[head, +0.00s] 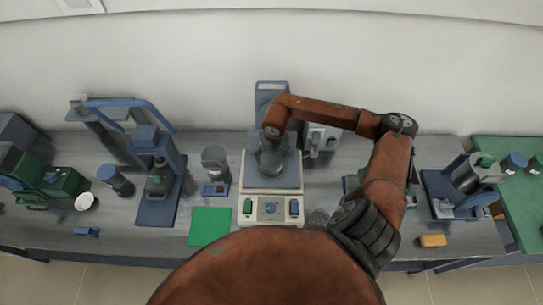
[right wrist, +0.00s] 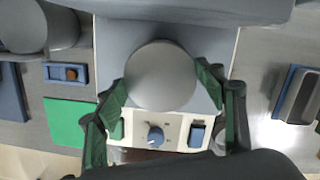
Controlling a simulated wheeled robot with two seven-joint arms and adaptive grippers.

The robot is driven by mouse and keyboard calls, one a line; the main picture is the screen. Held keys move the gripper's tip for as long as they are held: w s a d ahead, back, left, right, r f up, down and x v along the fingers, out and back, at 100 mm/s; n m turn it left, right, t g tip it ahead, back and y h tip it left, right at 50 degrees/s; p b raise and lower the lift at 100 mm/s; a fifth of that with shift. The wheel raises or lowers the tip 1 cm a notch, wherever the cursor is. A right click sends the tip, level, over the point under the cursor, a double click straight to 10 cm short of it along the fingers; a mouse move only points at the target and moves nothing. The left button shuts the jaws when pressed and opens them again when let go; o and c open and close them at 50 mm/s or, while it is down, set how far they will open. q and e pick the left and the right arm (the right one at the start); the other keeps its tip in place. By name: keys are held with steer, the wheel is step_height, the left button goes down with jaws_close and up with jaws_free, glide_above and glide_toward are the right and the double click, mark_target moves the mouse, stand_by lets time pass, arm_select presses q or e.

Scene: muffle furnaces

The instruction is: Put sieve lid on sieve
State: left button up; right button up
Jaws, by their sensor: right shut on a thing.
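My right gripper (head: 271,148) points down over the white and grey sieve shaker (head: 270,208) in the middle of the bench. In the right wrist view its green fingers (right wrist: 163,88) are shut on opposite sides of a smooth grey round disc, the sieve lid (right wrist: 160,73). In the head view a grey round piece (head: 271,163) shows under the gripper, above the shaker's plate. The lid hides whatever is beneath it, so I cannot tell whether it touches a sieve. My left gripper is not in view.
A green mat (head: 209,226) lies left of the shaker, with a grey cylinder (head: 215,160) behind it. A blue press stand (head: 158,185) stands further left. A yellow block (head: 432,240) lies at the right front edge. My right arm spans the bench's right part.

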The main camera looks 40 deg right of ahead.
steer(key=o, duration=1.3)
steer(key=shift+o, duration=0.4)
steer(key=o, duration=0.3)
steer(key=shift+o, duration=0.2)
steer(key=shift+r, duration=0.15)
steer(key=shift+r+p, duration=1.55)
steer(key=shift+r, duration=1.8)
